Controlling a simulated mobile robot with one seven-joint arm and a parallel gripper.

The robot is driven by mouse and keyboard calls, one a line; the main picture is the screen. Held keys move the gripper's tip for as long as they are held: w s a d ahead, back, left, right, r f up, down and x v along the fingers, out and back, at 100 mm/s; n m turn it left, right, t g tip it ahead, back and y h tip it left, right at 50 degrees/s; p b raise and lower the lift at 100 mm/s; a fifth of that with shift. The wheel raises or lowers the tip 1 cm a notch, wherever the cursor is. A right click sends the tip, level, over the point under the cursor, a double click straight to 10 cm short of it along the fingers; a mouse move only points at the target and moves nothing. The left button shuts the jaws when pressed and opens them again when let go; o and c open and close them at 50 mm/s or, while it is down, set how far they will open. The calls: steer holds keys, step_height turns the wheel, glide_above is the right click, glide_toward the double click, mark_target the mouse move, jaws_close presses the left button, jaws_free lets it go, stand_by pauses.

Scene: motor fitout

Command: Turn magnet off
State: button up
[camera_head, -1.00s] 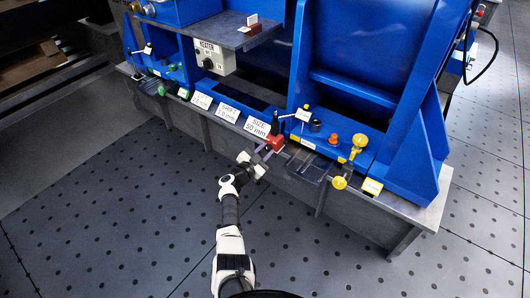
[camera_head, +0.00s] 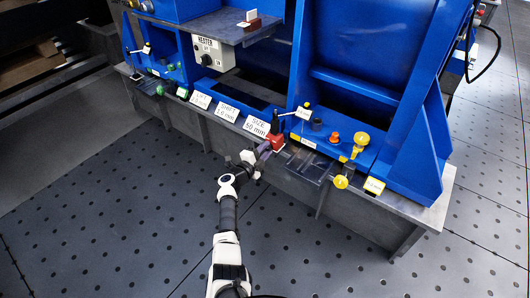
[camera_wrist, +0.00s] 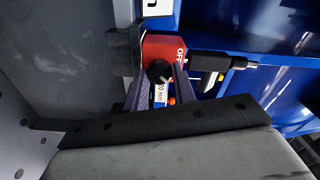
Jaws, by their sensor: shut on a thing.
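The magnet is a red block (camera_head: 278,142) at the front edge of the blue machine's ledge. In the wrist view the red block (camera_wrist: 168,45) carries an "OFF" label and a round black knob (camera_wrist: 158,72) on its face. My gripper (camera_head: 265,151) reaches it from the front. In the wrist view the two grey fingers of my gripper (camera_wrist: 160,78) stand on either side of the knob and are shut on it. The fingers hide part of the block's lower face, and the knob's exact setting is hard to read.
A black-handled part (camera_wrist: 208,62) sticks out right beside the red block. White size cards (camera_head: 257,126) stand to the left on the ledge. Yellow knobs (camera_head: 359,139) and an orange knob (camera_head: 333,137) sit to the right. The perforated floor (camera_head: 120,220) in front is clear.

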steer(key=shift+m, duration=0.5)
steer(key=o, duration=1)
steer(key=shift+s, duration=0.1)
